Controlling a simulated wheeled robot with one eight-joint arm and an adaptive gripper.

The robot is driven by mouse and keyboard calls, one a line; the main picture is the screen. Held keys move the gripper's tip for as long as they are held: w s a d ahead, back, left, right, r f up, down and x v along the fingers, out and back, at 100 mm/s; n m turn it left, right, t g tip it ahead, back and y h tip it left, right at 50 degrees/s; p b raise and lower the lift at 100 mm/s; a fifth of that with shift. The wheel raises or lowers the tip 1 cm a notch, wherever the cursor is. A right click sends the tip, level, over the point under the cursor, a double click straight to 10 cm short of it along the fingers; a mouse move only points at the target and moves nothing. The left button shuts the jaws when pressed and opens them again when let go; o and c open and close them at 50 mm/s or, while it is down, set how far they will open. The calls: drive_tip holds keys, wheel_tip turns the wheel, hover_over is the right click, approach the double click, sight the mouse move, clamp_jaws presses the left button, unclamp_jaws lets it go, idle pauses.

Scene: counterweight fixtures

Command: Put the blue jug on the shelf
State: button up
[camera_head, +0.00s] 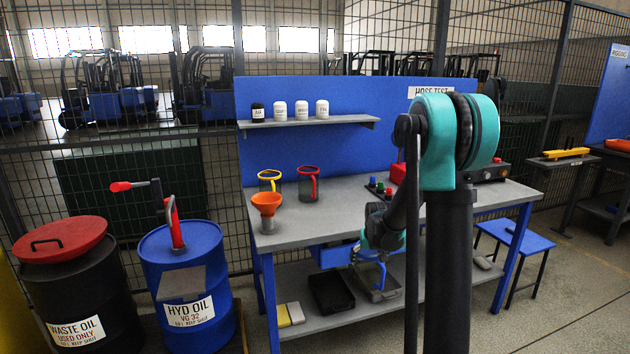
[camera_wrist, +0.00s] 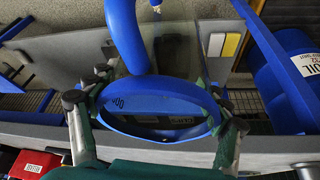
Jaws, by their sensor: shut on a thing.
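The blue jug (camera_head: 371,262) has a clear body with a blue rim and handle. It is upright or nearly so, in front of the bench just below tabletop height. In the wrist view I look down on the jug's blue rim (camera_wrist: 110,95), with its handle on the far side. My gripper (camera_wrist: 156,115) has a finger on either side of the jug and is shut on it. In the head view my gripper (camera_head: 380,238) is partly hidden by my arm. The wall shelf (camera_head: 350,121) holds several small bottles on its left and middle; its right end is bare.
The bench top (camera_head: 335,212) carries a yellow-rimmed jug (camera_head: 270,182), a red-rimmed jug (camera_head: 308,184) and an orange funnel (camera_head: 266,204). The bench's lower shelf (camera_head: 325,322) holds a black tray (camera_head: 331,292). A blue drum (camera_head: 187,262) stands left; a blue stool (camera_head: 515,237) stands right.

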sight(370, 291)
drive_tip(key=shift+s+d+f, duration=0.1)
drive_tip(key=shift+s+f, duration=0.15)
drive_tip(key=shift+f, duration=0.25)
drive_tip(key=shift+s+d+f, duration=0.1)
drive_tip(key=shift+s+f, duration=0.1)
drive_tip(key=shift+f, duration=0.25)
drive_tip(key=s+f, duration=0.1)
drive_tip(key=f, duration=0.1)
drive_tip(key=s+f, duration=0.4)
drive_tip(key=shift+s+f, duration=0.1)
drive_tip(key=shift+f, duration=0.25)
drive_tip(key=shift+s+f, duration=0.3)
drive_tip(key=shift+a, duration=0.1)
